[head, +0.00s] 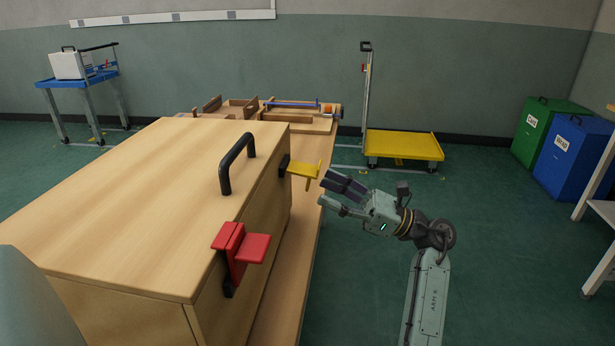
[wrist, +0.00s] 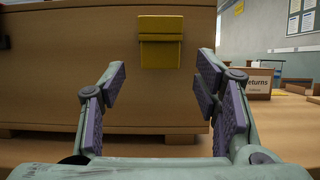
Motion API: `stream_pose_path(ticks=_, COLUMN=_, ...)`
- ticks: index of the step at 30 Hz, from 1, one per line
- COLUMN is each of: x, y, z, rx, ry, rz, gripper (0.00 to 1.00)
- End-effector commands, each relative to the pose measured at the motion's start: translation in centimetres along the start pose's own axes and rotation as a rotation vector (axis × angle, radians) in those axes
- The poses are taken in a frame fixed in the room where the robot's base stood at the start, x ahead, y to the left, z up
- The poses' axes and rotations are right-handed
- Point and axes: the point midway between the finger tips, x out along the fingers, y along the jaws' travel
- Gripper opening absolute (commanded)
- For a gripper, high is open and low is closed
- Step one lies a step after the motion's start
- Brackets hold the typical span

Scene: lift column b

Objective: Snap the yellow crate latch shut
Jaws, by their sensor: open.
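The yellow latch (head: 304,170) is on the front side of the wooden crate (head: 120,190), toward its far end. Its flap sticks out from the crate wall, roughly level. In the wrist view the yellow latch (wrist: 160,50) is ahead at the top middle, between the lines of my fingers. My gripper (head: 326,190) is open and empty, just right of the flap's outer end and slightly lower. In the wrist view my open fingers (wrist: 158,88) stand wide apart, and I see no contact with the latch.
A red latch (head: 241,250) with its flap out is nearer on the same crate side. A black handle (head: 237,162) stands on the lid. The crate rests on a wooden bench (head: 285,300). A tray with parts lies beyond. The floor right of the bench is clear around my arm.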

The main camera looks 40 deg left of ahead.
Motion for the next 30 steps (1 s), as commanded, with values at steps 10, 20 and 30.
stream_pose_path(ticks=10, x=4.9, y=0.0, z=0.1, rx=0.001, ry=-0.002, rz=0.000, gripper=0.57)
stream_pose_path(ticks=20, x=5.3, y=0.0, z=0.1, rx=0.001, ry=-0.002, rz=0.000, gripper=0.57)
stream_pose_path(ticks=30, x=5.2, y=0.0, z=0.1, rx=0.000, ry=-0.002, rz=0.000, gripper=0.35)
